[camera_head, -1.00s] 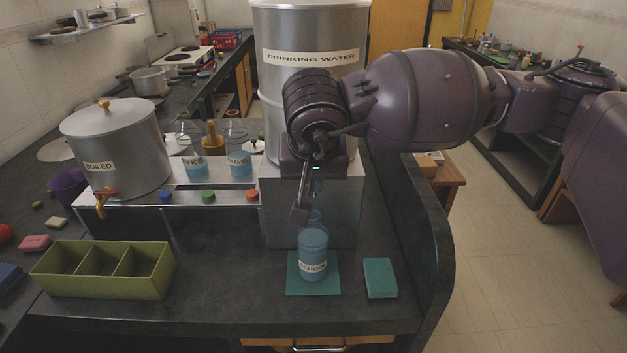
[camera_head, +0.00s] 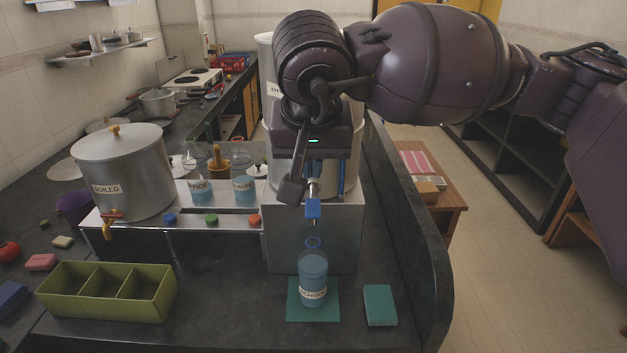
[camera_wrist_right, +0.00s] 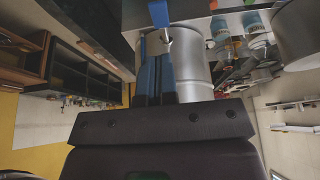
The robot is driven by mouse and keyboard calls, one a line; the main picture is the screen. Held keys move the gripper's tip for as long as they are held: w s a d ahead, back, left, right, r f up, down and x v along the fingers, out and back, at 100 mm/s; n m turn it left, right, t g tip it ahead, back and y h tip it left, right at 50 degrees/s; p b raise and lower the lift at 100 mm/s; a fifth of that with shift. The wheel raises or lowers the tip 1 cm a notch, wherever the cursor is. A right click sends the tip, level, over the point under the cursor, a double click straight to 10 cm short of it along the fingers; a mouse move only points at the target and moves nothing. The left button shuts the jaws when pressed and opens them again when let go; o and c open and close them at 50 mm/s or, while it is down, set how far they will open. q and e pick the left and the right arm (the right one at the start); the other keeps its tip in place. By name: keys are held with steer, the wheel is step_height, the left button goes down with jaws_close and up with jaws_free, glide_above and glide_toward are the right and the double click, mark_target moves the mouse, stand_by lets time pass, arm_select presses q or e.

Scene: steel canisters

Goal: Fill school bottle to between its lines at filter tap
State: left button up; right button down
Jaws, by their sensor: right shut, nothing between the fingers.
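The school bottle (camera_head: 313,270) is clear with a narrow neck and a white "SCHOOL" label. It stands upright on a teal mat (camera_head: 292,310), under the blue filter tap (camera_head: 313,208). It holds bluish water; its lines and exact level are too small to read. My right gripper (camera_head: 296,190) is shut and empty, just above and beside the tap, in front of the steel drinking-water tank (camera_head: 264,65). In the right wrist view its closed fingers (camera_wrist_right: 155,45) point toward a blue tap part (camera_wrist_right: 158,13); contact cannot be told. My left gripper is out of view.
A teal block (camera_head: 379,305) lies right of the mat. A green three-part box (camera_head: 105,310) stands at front left. A boiled-water pot (camera_head: 125,175) and two labelled bottles (camera_head: 198,188) (camera_head: 244,185) stand behind. A raised dark edge (camera_head: 415,240) bounds the counter's right.

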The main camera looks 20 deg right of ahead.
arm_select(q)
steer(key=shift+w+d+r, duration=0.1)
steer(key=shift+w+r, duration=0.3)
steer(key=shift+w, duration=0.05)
arm_select(e)
steer(key=v, duration=0.3)
steer(key=shift+d, duration=0.1)
